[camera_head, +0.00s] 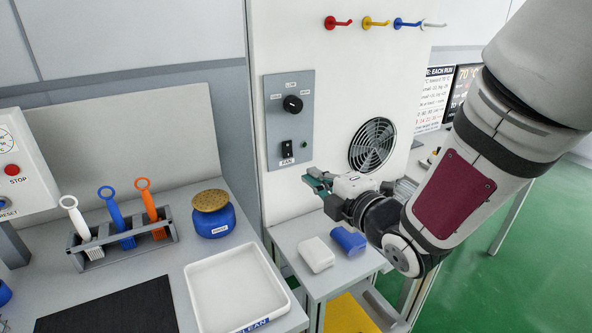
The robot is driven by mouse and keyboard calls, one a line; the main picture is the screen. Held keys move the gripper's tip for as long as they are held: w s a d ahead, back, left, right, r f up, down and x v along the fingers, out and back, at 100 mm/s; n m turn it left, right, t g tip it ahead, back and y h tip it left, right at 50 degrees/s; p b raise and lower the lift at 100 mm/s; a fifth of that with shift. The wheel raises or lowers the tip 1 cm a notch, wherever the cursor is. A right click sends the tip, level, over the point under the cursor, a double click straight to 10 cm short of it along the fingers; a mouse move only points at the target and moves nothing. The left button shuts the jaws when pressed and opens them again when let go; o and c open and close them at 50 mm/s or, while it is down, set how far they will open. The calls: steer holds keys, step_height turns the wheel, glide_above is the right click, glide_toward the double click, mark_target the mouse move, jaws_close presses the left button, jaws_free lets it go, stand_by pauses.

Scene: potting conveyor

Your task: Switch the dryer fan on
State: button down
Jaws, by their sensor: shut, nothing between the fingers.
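The dryer's grey control panel (270,122) is on the white upright wall at the centre. It carries a black rocker switch (287,148) with a FAN label below it, and a black dial (292,103) above. I cannot tell which way the rocker is set. The round fan grille (372,145) is right of the panel; whether it turns I cannot tell. My gripper (314,180) is shut and empty, below and right of the switch, apart from it in the picture.
Below my gripper, a white block (316,254) and a blue one (348,240) lie on a small table. Coloured hooks (376,22) line the wall above. On the left bench are a white tray (199,296), a brush rack (91,258) and a blue pot (213,222).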

mark_target(287, 160)
steer(key=x, duration=0.9)
steer(key=shift+w+a+f+b, duration=0.1)
steer(key=shift+b, duration=0.35)
steer(key=shift+w+a+f+b, duration=0.25)
steer(key=shift+w+b, duration=0.1)
steer(key=shift+b, duration=0.35)
steer(key=shift+f+b, duration=0.1)
steer(key=shift+b, duration=0.65)
